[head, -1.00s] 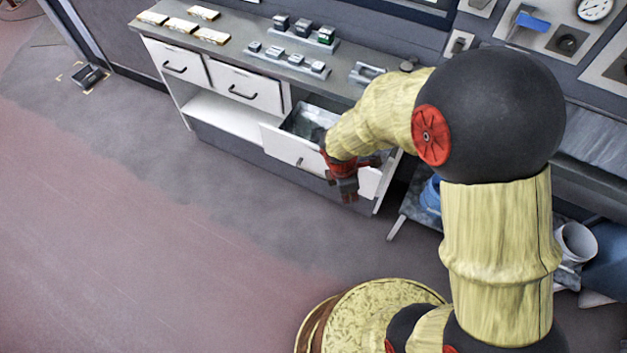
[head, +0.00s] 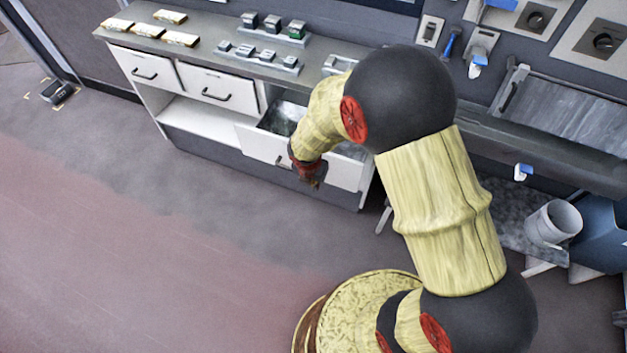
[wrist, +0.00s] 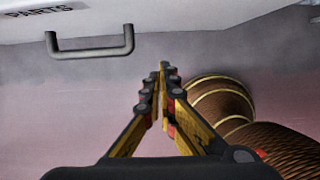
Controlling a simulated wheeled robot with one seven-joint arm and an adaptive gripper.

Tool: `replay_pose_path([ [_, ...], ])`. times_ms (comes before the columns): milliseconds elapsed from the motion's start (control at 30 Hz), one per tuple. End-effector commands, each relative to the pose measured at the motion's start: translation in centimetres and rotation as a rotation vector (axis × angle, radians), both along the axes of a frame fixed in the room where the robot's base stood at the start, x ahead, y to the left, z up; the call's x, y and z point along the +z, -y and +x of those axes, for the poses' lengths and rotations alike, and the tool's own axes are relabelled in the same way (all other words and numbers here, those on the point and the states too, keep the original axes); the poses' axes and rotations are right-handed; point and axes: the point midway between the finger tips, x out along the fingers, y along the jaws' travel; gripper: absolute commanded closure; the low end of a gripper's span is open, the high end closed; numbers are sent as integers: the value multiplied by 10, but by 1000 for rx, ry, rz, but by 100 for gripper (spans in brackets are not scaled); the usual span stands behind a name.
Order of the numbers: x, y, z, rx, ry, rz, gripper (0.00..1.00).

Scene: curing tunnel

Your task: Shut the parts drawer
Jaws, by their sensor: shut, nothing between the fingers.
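The parts drawer stands pulled out of the white cabinet, its white front (head: 258,146) facing the floor side and its inside partly in view in the head view. In the wrist view its front (wrist: 200,18) crosses the top, with the label "PARTS" and a grey bar handle (wrist: 90,48). My gripper (head: 312,180) hangs in front of the drawer front, right of the handle in the head view. In the wrist view my gripper (wrist: 162,72) has its fingers together and empty, with the handle to the left. I cannot tell whether it touches the front.
Two shut drawers (head: 218,88) and an open shelf (head: 205,122) are to the left. The counter (head: 200,48) holds small blocks and trays. A grey bucket (head: 553,222) and blue bin (head: 603,235) stand at right.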

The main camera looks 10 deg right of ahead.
Motion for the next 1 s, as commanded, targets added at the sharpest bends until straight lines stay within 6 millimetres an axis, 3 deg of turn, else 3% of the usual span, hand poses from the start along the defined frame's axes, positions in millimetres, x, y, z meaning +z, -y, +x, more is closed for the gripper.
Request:
replay_pose_path([
  [33,-14,2,2,-1,0,-1,100],
  [133,-31,4,5,0,-1,-1,100],
  [400,-24,24,33,-2,1,-1,100],
  [1000,-22,29,40,0,0,0,100],
])
